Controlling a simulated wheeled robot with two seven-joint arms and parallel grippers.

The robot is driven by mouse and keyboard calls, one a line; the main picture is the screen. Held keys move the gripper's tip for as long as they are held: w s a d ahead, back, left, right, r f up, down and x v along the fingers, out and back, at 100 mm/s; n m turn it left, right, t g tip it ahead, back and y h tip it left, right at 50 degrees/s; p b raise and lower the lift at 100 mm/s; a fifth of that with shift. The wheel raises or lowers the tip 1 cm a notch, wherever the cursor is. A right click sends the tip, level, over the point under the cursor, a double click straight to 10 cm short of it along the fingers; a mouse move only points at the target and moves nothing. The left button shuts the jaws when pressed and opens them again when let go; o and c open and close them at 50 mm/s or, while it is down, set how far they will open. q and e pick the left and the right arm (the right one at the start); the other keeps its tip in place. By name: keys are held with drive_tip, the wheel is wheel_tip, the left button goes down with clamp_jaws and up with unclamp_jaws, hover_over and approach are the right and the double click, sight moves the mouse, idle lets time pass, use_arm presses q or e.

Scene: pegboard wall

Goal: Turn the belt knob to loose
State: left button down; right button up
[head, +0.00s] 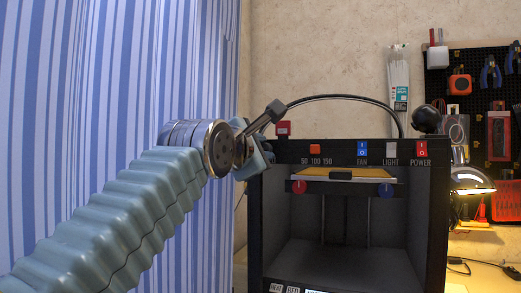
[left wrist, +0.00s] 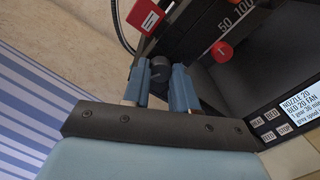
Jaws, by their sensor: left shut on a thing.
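The black printer (head: 277,228) has an open front. My left gripper (head: 262,158) is at the upper left corner of its front, seen from behind in the head view. In the left wrist view its two blue-grey fingers (left wrist: 161,80) are shut on a small dark knob (left wrist: 160,65), which I take for the belt knob. In the head view this knob is hidden behind my gripper. Its markings and which way it is turned cannot be made out. My right gripper is not in view.
A red part (head: 283,128) rises from the printer's top close to my gripper. A red knob (head: 299,187) and a blue knob (head: 386,190) sit under the yellow plate (head: 343,174). A black cable (head: 340,97) arches above. A striped wall (head: 110,80) stands left.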

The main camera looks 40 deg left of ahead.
use_arm(q)
drive_tip(key=c, duration=0.9)
unclamp_jaws()
drive_tip(key=b+v, duration=0.1)
drive_tip(key=v, duration=1.2)
drive_tip(key=shift+s+d+b, duration=0.1)
drive_tip(key=shift+s+b, duration=0.25)
drive_tip(key=shift+s, duration=0.05)
